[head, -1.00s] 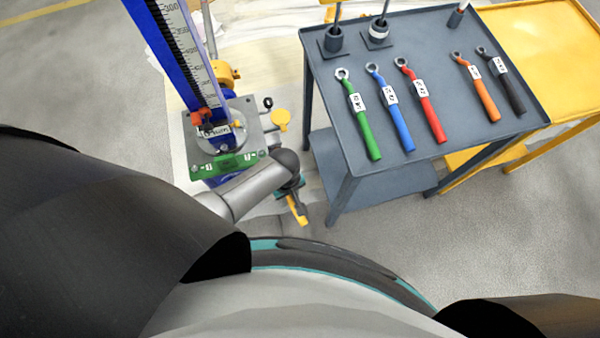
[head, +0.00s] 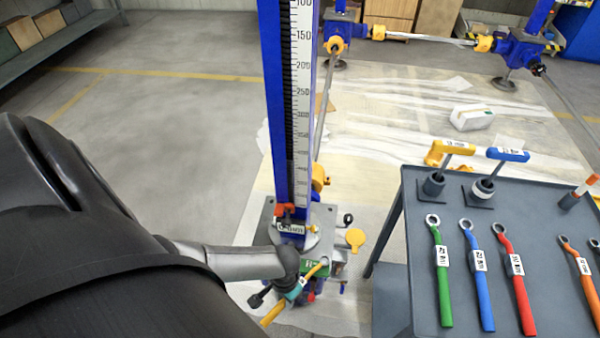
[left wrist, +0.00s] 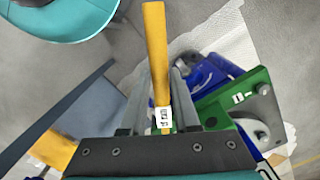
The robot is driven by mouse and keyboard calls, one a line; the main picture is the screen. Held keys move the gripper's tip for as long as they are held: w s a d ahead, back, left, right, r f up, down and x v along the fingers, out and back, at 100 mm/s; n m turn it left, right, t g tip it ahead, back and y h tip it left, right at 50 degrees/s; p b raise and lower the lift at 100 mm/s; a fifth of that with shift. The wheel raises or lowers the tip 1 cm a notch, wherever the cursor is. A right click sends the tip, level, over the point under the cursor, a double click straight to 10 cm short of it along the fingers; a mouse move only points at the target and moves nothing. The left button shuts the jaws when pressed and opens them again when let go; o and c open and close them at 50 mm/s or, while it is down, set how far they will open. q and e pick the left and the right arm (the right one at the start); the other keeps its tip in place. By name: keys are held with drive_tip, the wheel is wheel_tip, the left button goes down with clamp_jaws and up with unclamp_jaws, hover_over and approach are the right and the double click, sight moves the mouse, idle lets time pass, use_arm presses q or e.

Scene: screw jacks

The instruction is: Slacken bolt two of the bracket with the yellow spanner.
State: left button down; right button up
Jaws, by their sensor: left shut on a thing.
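My left gripper (head: 292,291) is shut on the yellow spanner (head: 274,312) at the foot of the blue column. In the left wrist view the spanner's yellow handle (left wrist: 156,55) and white label lie between the two fingers (left wrist: 156,100). The spanner's other end (head: 314,270) reaches toward the green bracket (head: 307,268). The bracket also shows in the left wrist view (left wrist: 236,97), right of the fingers. My gripper and arm partly hide it in the head view. I cannot tell which bolt is number two, or whether the spanner touches one. My right gripper is not in view.
The blue column with a scale (head: 300,120) rises behind the bracket. A grey cart (head: 393,295) at right holds several coloured spanners and two upright handled tools. Open floor lies left.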

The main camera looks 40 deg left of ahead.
use_arm(q)
drive_tip(key=w+a+m+b, duration=0.2)
drive_tip(key=a+m, duration=0.3)
drive_tip(key=a, duration=0.2)
drive_tip(key=shift+a+m, duration=0.3)
drive_tip(key=shift+a, duration=0.05)
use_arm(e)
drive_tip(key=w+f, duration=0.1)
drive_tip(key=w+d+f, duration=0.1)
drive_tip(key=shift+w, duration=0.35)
use_arm(q)
drive_tip(key=shift+s+a, duration=0.1)
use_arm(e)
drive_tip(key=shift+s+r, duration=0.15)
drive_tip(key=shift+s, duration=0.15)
use_arm(q)
drive_tip(key=shift+p, duration=0.3)
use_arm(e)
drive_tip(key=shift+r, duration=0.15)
use_arm(q)
drive_tip(key=shift+f+b, duration=0.7)
drive_tip(key=shift+f, duration=0.1)
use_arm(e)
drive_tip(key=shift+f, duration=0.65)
use_arm(q)
drive_tip(key=shift+f, duration=0.25)
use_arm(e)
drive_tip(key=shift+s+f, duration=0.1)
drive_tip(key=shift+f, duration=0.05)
